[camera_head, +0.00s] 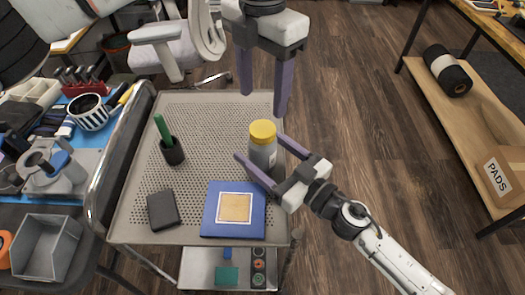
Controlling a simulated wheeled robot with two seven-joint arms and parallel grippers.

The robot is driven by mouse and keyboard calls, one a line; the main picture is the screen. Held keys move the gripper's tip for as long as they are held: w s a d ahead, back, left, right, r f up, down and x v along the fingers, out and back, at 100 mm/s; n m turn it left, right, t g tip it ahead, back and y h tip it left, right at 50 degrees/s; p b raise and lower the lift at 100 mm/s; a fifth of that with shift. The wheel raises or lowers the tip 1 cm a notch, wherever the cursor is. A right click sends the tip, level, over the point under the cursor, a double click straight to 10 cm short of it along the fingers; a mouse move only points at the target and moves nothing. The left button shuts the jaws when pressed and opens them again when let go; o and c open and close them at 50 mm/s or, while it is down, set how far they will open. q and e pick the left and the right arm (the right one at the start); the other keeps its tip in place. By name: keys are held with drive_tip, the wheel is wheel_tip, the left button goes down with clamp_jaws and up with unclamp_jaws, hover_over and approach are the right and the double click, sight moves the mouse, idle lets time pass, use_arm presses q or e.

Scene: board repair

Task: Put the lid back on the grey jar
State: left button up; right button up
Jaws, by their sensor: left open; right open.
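The grey jar (262,155) stands upright near the right edge of the perforated cart top. A yellow lid (263,130) sits on top of the jar; I cannot tell how tightly it is seated. My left gripper (264,105) points down above the lid, open and empty, with its purple fingers apart. My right gripper (258,147) reaches in from the lower right, open, with one finger on each side of the jar. I cannot tell whether its fingers touch the jar.
On the cart top (205,120) are a green-handled tool in a black cup (173,152), a dark box (163,210) and a blue board with a tan square (234,207). A cluttered bench stands left, with a grey bin (48,247). A wooden shelf (455,125) is right.

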sight(263, 128)
clamp_jaws()
use_arm(q)
drive_tip(key=n, duration=0.4)
drive_tip(key=shift+n, duration=0.4)
drive_tip(key=n, duration=0.4)
drive_tip(key=shift+f, duration=4.05)
